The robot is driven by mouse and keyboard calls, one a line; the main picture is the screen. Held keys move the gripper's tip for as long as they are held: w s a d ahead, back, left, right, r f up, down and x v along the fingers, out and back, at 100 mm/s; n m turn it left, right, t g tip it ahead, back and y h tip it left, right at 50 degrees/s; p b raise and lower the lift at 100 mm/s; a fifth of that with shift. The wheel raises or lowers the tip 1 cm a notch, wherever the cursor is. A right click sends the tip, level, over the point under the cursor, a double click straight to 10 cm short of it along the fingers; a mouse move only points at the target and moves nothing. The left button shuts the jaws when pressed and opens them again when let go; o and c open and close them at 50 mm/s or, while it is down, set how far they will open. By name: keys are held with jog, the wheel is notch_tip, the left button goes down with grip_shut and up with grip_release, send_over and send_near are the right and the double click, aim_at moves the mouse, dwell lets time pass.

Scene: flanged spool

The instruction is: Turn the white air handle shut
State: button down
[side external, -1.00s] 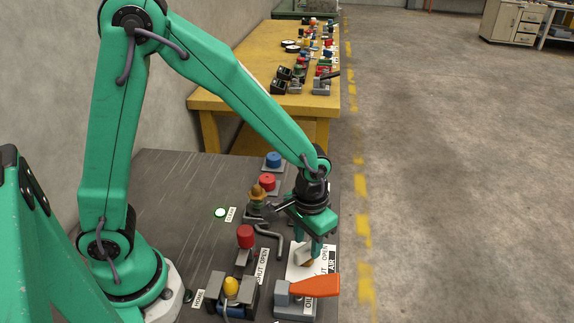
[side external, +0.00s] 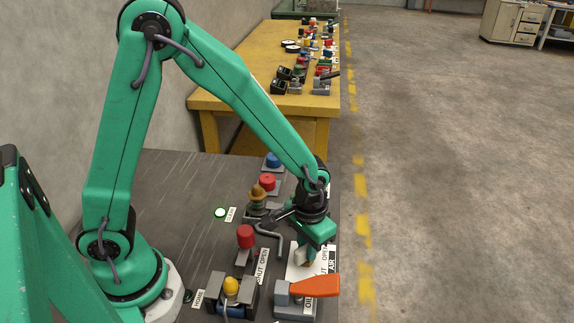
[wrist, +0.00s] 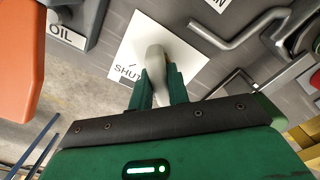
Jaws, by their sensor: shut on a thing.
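The white air handle (wrist: 156,62) stands out from a white plate (wrist: 133,48) in the wrist view. The word SHUT shows on the plate at its lower left. My gripper (wrist: 160,82) is shut on the handle, with one green finger on each side of it. In the side view my gripper (side external: 305,255) points down over the plate, beside the AIR label (side external: 332,260). There it hides most of the handle, so I cannot tell the handle's exact angle from that side.
An orange handle (side external: 315,287) on a grey valve, by the OIL label, stands close in front of my gripper. A bent grey pipe (side external: 270,237) and a red knob (side external: 246,236) are to the left. Open floor is to the right.

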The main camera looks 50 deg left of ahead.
jog(key=shift+m, duration=0.4)
jog(key=m, duration=0.3)
jog(key=shift+m, duration=0.3)
jog(key=m, duration=1.3)
jog(key=shift+m, duration=0.3)
jog(key=c, duration=1.3)
grip_release()
jog(key=shift+c, duration=0.2)
